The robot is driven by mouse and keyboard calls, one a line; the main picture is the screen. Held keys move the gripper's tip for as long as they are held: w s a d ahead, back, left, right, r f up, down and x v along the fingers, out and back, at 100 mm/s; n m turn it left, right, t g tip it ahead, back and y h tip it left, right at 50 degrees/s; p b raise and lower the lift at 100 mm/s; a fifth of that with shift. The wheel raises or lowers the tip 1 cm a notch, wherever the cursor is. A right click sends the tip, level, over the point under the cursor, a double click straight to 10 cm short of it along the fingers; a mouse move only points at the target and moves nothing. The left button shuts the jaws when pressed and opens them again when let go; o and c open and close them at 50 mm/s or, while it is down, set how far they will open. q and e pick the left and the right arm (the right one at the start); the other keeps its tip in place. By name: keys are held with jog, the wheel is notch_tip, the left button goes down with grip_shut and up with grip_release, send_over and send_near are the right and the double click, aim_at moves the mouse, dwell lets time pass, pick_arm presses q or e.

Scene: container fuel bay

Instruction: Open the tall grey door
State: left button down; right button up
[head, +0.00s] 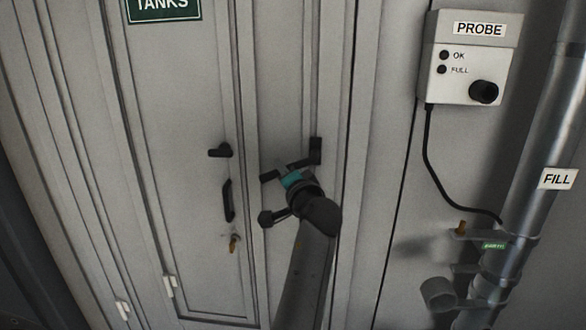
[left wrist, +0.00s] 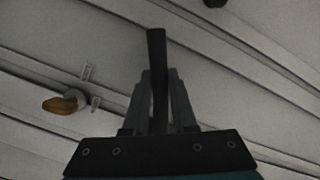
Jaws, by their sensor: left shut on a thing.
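The tall grey door (head: 180,100) stands upright and looks shut, its panel edges flush. A short black knob (head: 219,151), a black pull handle (head: 229,200) and a brass-coloured lock piece (head: 234,242) sit near its right edge. My left gripper (head: 284,172) is to the right of these, in front of a narrow grey strip. It is shut on a black bar (left wrist: 157,45), which sticks out past the fingers in the left wrist view. A black upright piece (head: 315,150) shows beside the gripper; the fingers partly hide how it joins the bar. My right gripper is not in view.
A green TANKS sign (head: 163,8) is at the top. To the right are a white PROBE box (head: 470,60) with a hanging black cable (head: 428,165), and a metal FILL pipe (head: 540,130) with fittings below. Pale hinge-like pieces (head: 169,286) are at lower left.

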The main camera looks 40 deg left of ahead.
pick_arm(q)
jog(key=shift+w+d+f+n+h, duration=0.25)
jog(key=shift+f+n+h, duration=0.15)
jog(key=shift+f+n, duration=0.25)
jog(key=shift+d+f+n, duration=0.1)
jog(key=shift+n, duration=0.25)
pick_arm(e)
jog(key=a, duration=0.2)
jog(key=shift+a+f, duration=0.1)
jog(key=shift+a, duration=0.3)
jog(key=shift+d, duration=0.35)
pick_arm(q)
jog(key=shift+w, duration=0.1)
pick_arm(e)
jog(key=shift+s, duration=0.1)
